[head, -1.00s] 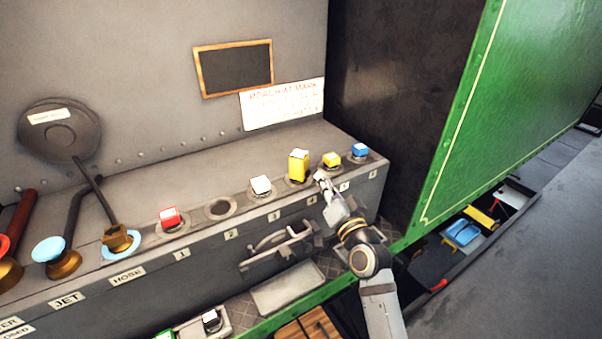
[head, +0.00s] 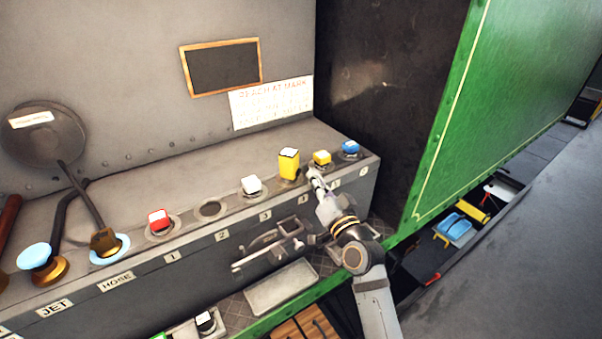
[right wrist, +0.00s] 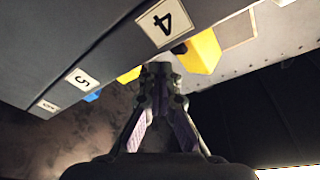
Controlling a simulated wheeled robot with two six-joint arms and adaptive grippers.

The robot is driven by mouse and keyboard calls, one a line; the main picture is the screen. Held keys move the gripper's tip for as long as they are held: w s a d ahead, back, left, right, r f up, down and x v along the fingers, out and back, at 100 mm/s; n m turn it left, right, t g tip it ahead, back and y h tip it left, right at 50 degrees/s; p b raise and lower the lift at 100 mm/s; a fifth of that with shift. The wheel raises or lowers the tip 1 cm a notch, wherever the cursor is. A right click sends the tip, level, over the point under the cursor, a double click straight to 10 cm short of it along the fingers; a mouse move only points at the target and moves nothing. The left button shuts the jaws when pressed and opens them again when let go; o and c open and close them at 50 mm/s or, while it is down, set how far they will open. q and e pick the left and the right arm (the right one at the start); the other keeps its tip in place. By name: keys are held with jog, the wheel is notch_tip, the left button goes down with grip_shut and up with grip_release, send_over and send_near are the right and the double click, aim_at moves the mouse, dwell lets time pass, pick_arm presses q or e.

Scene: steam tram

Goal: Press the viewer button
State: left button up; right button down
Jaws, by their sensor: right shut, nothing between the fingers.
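A row of coloured buttons sits on the grey console (head: 130,232): a red one (head: 160,220), a white one (head: 251,185), a tall yellow one (head: 288,163), a short yellow one (head: 321,158) and a blue one (head: 350,148). I cannot read a label naming any of them the viewer button. My right gripper (head: 314,176) is shut and empty at the console's front edge, just in front of the two yellow buttons. In the right wrist view its closed fingertips (right wrist: 160,70) are near the tall yellow button (right wrist: 201,50) and the number 4 plate (right wrist: 164,22). Contact is unclear.
Levers with blue collars (head: 108,248) stand at the left of the console. A metal handle (head: 268,243) juts from its front below the buttons. A green panel (head: 450,120) rises on the right.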

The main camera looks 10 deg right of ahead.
jog(key=shift+w+a, duration=0.1)
jog(key=shift+w+a, duration=0.2)
jog(key=shift+a, duration=0.1)
jog(key=shift+w+a+b, duration=0.25)
jog(key=shift+a+b, duration=0.05)
jog(key=shift+b, duration=0.1)
dwell(0.8)
jog(key=shift+s+d+p, duration=0.4)
jog(key=shift+s+d, duration=0.15)
jog(key=shift+d, duration=0.2)
